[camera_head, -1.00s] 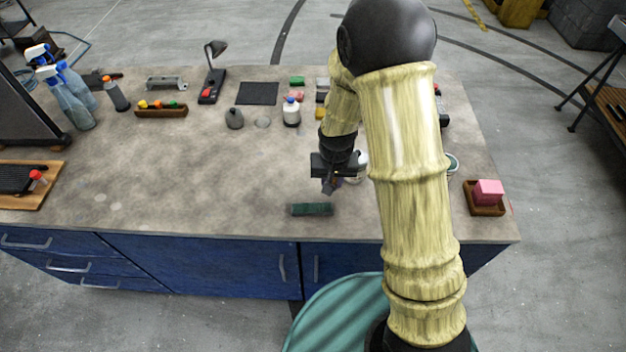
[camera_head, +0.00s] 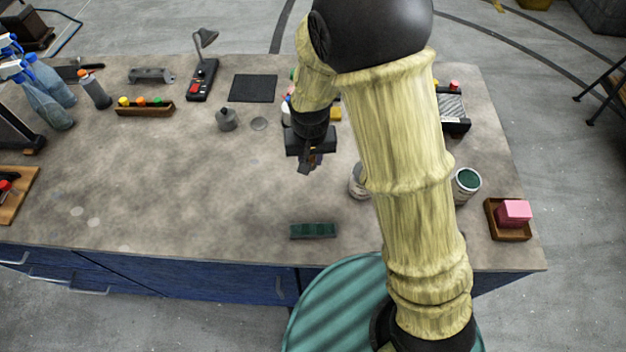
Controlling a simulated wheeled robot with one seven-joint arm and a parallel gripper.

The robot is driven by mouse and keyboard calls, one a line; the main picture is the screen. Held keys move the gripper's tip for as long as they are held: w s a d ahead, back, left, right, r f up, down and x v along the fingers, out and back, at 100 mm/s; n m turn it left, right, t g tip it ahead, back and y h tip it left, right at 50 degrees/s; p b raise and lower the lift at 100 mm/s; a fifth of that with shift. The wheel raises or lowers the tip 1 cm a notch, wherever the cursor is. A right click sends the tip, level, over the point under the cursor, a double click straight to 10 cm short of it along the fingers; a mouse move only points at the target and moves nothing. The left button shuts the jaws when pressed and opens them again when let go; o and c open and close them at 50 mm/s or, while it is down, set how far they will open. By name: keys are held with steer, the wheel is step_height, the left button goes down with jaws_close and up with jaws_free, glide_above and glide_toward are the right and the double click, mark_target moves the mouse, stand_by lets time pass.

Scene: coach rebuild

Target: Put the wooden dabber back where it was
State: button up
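I cannot make out a wooden dabber in the head view; it may be hidden behind my arm or in the gripper. My gripper (camera_head: 309,168) is a dark shape pointing down above the middle of the worktop (camera_head: 190,190). Its fingers are small and dark, so I cannot tell whether they are open or hold something. A dark green block (camera_head: 313,231) lies near the front edge, in front of the gripper. A light can (camera_head: 357,182) stands right of the gripper, partly hidden by my arm.
At right are an open can with a green top (camera_head: 467,181) and a wooden tray (camera_head: 493,222) holding a pink block (camera_head: 513,212). At the back are a dark mat (camera_head: 253,88), a grey flask (camera_head: 226,121) and a wooden rack (camera_head: 146,110). The left-middle worktop is clear.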

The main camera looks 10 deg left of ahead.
steer(key=shift+s, duration=0.1)
steer(key=shift+f+p, duration=0.55)
steer(key=shift+f, duration=2.35)
steer(key=shift+f, duration=0.1)
steer(key=shift+f+p, duration=0.5)
steer(key=shift+f, duration=1.5)
steer(key=shift+f, duration=0.15)
steer(key=o, duration=1)
